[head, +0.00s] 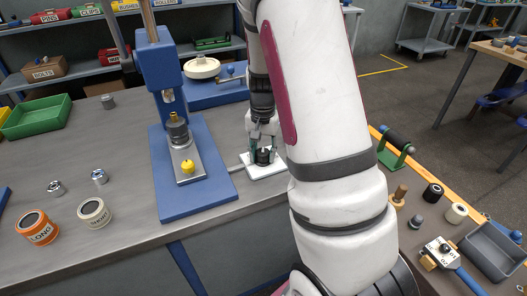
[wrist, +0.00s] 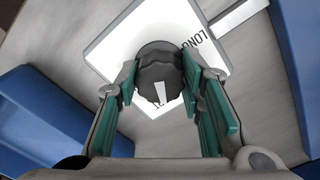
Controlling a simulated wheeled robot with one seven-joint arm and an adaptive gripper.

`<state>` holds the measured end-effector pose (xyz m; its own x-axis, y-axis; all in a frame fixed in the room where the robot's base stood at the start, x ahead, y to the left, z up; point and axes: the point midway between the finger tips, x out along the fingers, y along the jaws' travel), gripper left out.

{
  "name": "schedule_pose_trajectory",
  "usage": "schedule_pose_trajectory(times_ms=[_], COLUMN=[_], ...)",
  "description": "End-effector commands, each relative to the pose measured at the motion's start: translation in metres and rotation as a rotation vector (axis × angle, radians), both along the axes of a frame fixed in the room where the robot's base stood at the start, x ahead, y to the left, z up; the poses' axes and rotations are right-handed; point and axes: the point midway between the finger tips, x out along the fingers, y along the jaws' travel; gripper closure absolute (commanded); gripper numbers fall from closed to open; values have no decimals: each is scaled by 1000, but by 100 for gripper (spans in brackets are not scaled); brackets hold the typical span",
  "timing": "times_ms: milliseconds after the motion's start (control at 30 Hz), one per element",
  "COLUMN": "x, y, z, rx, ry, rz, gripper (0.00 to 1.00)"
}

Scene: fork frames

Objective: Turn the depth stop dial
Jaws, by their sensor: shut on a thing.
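The depth stop dial is a dark, scalloped knob with a white pointer mark. It stands on a white plate (head: 270,171) to the right of the blue press, and in the wrist view the dial (wrist: 158,72) sits on the same plate (wrist: 112,45). Dark lettering reading "LON" shows on the plate at the dial's right; other lettering below is mostly hidden. My gripper (wrist: 160,85) reaches down over the dial, with a green-padded finger on each side, shut on it. In the head view the dial (head: 264,156) shows between the fingers, partly covered.
The blue press (head: 160,65) with its base (head: 207,190) stands just left of my gripper. A blue machine (head: 215,92) with a round white top is behind. A green roller stand (head: 394,158) and a grey tray (head: 497,252) are to the right. The bench front left is partly clear.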

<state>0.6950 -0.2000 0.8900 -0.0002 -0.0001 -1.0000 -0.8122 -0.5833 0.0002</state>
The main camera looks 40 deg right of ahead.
Motion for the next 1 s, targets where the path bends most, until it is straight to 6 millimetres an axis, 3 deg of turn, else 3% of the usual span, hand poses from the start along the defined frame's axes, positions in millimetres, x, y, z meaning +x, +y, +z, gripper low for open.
schedule_pose_trajectory(times_ms=[1000], x=[-1], y=[0], z=[1], rx=[-1], ry=[-1], rz=[-920], gripper=[93])
